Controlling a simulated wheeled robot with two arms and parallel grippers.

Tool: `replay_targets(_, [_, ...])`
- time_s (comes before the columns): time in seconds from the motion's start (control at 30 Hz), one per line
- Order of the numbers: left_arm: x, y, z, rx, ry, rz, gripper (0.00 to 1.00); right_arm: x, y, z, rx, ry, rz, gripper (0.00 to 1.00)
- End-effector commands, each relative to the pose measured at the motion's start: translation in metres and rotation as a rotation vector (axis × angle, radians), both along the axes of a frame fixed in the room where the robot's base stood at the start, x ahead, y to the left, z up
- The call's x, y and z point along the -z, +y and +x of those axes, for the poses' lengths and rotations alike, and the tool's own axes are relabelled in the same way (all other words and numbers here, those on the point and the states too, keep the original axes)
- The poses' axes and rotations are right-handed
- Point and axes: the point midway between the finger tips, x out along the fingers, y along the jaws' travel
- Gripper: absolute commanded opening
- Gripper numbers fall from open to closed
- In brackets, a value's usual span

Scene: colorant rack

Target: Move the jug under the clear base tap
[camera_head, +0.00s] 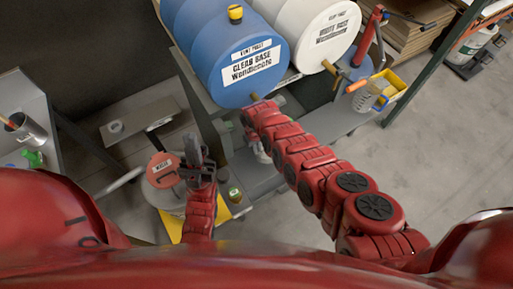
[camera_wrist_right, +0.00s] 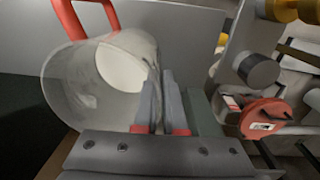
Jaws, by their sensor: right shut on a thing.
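The jug (camera_wrist_right: 75,85) is a clear, see-through vessel at the upper left of the right wrist view. My right gripper (camera_wrist_right: 162,95) is shut on the jug's near side. A red loop above it may be its handle. In the head view my right arm reaches toward the blue clear base drum (camera_head: 228,50), and its forearm hides most of the gripper and jug. The brass clear base tap (camera_head: 255,97) shows at the drum's front, close to the end of that arm. My left gripper (camera_head: 198,155) is at lower left, apart from the jug; its jaw state is unclear.
A white drum (camera_head: 318,28) lies right of the blue one. A yellow tray (camera_head: 404,92) and a clear container (camera_head: 369,96) stand farther right. A red-lidded waste can (camera_head: 160,184) is beside my left gripper; a metal cup (camera_head: 24,130) is at far left.

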Motion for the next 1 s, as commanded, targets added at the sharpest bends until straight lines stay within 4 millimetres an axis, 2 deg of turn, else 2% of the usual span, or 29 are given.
replay_targets(0.57, [0.012, 0.0, 0.0, 0.0, 0.0, 0.0, 0.0, 0.011, 0.0, 0.001, -0.001, -0.002, 0.0, 0.0])
replay_targets(0.6, [0.012, 0.0, 0.0, 0.0, 0.0, 0.0, 0.0, 0.012, 0.0, 0.001, 0.0, -0.001, 0.0, 0.15])
replay_targets(0.73, [0.012, 0.0, 0.0, 0.0, 0.0, 0.0, 0.0, 0.012, 0.0, 0.0, 0.0, -0.001, 0.0, 0.38])
replay_targets(1.0, [0.011, 0.0, 0.0, 0.0, 0.0, 0.0, 0.0, 0.011, 0.0, 0.0, 0.0, -0.001, 0.0, 0.38])
